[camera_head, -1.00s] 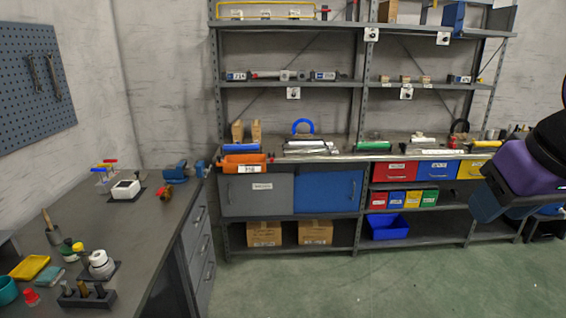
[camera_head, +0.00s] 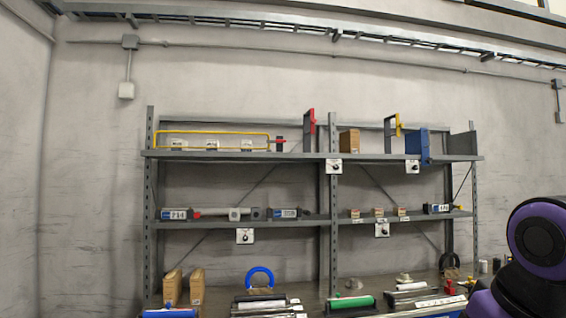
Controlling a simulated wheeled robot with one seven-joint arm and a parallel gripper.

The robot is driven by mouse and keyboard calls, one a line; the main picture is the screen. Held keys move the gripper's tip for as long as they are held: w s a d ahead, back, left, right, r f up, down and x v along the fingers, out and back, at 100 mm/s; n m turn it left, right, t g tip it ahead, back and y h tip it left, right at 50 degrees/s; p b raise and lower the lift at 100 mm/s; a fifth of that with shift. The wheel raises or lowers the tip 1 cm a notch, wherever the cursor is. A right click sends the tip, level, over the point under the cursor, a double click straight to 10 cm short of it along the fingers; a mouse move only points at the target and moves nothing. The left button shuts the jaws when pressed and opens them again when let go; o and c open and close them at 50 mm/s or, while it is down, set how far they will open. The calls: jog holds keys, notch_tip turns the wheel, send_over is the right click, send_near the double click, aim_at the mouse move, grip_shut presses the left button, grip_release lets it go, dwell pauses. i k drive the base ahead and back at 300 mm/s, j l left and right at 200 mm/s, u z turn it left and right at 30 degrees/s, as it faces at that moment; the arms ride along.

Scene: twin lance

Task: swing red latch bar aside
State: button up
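A red upright bar (camera_head: 311,121) stands at the front of the top shelf near the middle post, on a dark grey frame; it looks like the latch bar. A red-tipped pin (camera_head: 281,141) sits to its left, at the end of a yellow rail (camera_head: 212,133). A red rod (camera_head: 213,212) lies on the middle shelf between grey blocks; I cannot tell if it is a latch. My gripper is not in view; only purple and black links of my arm show at the lower right, well apart from the red bar.
The top shelf (camera_head: 250,155) also holds a yellow upright bar (camera_head: 397,125), a cardboard box (camera_head: 349,141) and a blue panel (camera_head: 417,146). Dial plates (camera_head: 334,167) hang below its edge. A blue arch (camera_head: 260,277) stands on the bench.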

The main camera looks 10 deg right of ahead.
aim_at(313, 121)
jog(key=i+l, duration=0.15)
jog(key=l, duration=0.15)
jog(key=i+l, duration=0.1)
jog(key=l, duration=0.2)
jog(key=i+j, duration=0.45)
jog(key=i, duration=0.2)
jog(key=i+j, duration=0.4)
jog(key=i, duration=0.25)
jog(key=i+j, duration=0.45)
jog(key=i, duration=0.2)
jog(key=z, duration=0.05)
